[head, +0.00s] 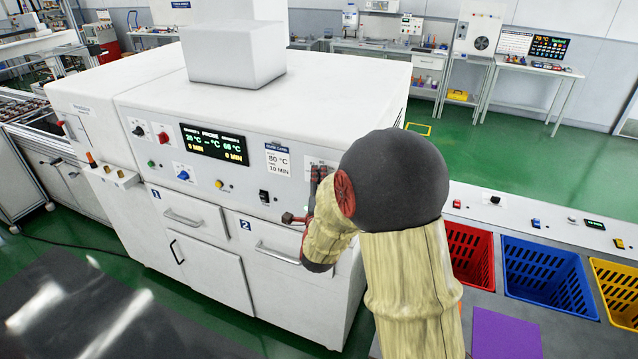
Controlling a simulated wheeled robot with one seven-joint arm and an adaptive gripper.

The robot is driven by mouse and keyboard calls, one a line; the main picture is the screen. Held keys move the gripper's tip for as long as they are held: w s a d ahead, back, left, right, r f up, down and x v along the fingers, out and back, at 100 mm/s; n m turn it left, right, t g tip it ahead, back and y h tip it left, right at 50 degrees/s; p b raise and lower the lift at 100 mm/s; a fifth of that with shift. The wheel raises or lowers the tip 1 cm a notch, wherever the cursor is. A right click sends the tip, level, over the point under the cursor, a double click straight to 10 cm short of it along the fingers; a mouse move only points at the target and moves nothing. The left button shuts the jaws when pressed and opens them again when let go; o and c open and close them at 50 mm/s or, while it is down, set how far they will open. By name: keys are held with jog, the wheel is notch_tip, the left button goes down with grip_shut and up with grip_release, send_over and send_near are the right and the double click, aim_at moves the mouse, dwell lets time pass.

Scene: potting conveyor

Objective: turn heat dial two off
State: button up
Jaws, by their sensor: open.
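A white oven-like machine (270,110) has a control panel on its front. Its display (215,144) shows green and yellow readings. My gripper (303,196) is at the right part of the panel, with its red and dark fingers spread apart. Small printed numbers (314,161) show just above the upper finger, likely part of a dial scale. The dial itself is hidden behind my gripper and arm, so I cannot tell its setting or whether the fingers touch it.
The panel's left part has a black knob (138,130), a blue knob (183,175) and a red knob (163,137). Drawer two's handle (277,252) sticks out below my gripper. Red (470,232), blue (548,240) and yellow (617,268) crates stand at the right.

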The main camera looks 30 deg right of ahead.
jog(key=c, duration=1.1)
jog(key=shift+c, duration=0.3)
